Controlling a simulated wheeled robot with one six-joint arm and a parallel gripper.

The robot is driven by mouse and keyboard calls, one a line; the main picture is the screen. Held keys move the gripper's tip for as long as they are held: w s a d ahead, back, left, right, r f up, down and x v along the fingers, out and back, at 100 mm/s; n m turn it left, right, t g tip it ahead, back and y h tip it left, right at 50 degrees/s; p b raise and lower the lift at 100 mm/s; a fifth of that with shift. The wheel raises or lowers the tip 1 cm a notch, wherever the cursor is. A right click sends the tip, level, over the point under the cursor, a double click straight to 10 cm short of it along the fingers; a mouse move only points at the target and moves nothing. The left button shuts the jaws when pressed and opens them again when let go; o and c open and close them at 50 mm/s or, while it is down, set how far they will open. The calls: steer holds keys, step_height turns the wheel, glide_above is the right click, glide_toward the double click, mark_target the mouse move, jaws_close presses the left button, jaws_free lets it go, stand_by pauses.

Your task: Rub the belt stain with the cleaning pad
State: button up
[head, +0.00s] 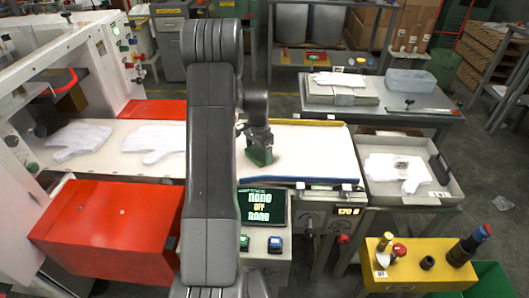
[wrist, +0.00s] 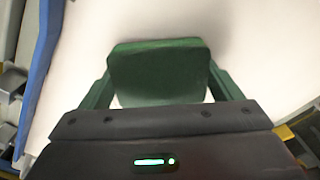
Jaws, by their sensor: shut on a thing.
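My gripper (head: 258,143) is over the white belt (head: 315,155) in the head view. It is shut on a green block, which I take to be the cleaning pad (wrist: 158,70). In the wrist view the pad sits between the two green fingers, with pale belt around it. The pad is at or just above the belt; I cannot tell whether it touches. No clear stain shows; only soft shading lies beside the pad, and the pad may hide the belt under it.
White gloves (head: 160,140) lie on the belt's left part. A blue edge strip (head: 300,183) runs along the belt's front. A red box (head: 110,225) stands front left. A grey tray (head: 440,194) with a white glove is at right. A small screen (head: 262,207) stands in front.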

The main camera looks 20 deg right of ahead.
steer(key=shift+w+a, duration=0.15)
steer(key=shift+a, duration=0.25)
steer(key=shift+r+p, duration=1.65)
steer(key=shift+r, duration=1.3)
steer(key=shift+r+p, duration=0.85)
steer(key=shift+r, duration=0.7)
steer(key=shift+f, duration=0.1)
steer(key=shift+f+b, duration=2.35)
steer(key=shift+f, duration=1.1)
